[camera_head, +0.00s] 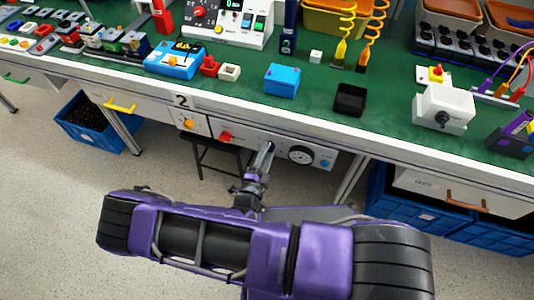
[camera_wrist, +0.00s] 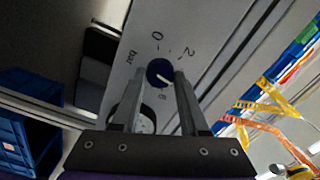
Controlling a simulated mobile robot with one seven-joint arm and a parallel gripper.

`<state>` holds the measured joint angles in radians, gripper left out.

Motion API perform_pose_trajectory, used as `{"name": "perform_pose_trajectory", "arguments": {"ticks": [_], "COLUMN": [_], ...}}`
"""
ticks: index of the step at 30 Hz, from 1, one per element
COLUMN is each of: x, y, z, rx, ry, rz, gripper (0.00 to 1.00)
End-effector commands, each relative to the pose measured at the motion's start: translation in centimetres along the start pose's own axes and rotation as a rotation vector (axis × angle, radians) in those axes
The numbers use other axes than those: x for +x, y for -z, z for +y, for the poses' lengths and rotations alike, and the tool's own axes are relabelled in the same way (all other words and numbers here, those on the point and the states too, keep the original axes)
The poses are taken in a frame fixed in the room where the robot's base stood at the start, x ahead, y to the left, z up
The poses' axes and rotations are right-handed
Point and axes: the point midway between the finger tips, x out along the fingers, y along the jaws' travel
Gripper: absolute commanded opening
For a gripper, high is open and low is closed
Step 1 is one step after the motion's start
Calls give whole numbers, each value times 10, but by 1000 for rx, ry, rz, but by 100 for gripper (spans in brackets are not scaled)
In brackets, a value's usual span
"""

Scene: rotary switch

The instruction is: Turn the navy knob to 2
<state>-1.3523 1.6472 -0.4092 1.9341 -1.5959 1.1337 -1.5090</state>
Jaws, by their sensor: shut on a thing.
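The navy knob (camera_wrist: 160,72) sits on a white panel (camera_wrist: 125,55) and has a short white mark running diagonally on its face. Printed on the panel beside it are a "0", small dots and a "2". The white mark does not clearly line up with the "2". My gripper (camera_wrist: 164,76) is shut on the navy knob, one finger on each side. In the head view my gripper (camera_head: 266,150) reaches the panel under the bench edge, and mostly hides the knob there.
On the same panel (camera_head: 250,137) are a red knob (camera_head: 225,137), a round gauge (camera_head: 300,154) and a blue knob (camera_head: 325,163). An orange knob (camera_head: 188,124) is further left. The bench edge (camera_head: 330,129) runs just above. A dark stool (camera_head: 213,150) stands underneath.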

Motion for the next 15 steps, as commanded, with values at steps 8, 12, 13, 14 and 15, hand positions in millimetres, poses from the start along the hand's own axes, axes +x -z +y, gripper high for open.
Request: {"name": "perform_pose_trajectory", "arguments": {"ticks": [8, 12, 13, 14, 15], "x": [0, 0, 0, 0, 0], "y": [0, 0, 0, 0, 0], "z": [1, 0, 0, 0, 0], "rx": [-261, -393, -421, -450, -488], "ry": [0, -1, -1, -1, -1], "rz": [0, 0, 0, 0, 0], "gripper": [0, 0, 0, 0, 0]}}
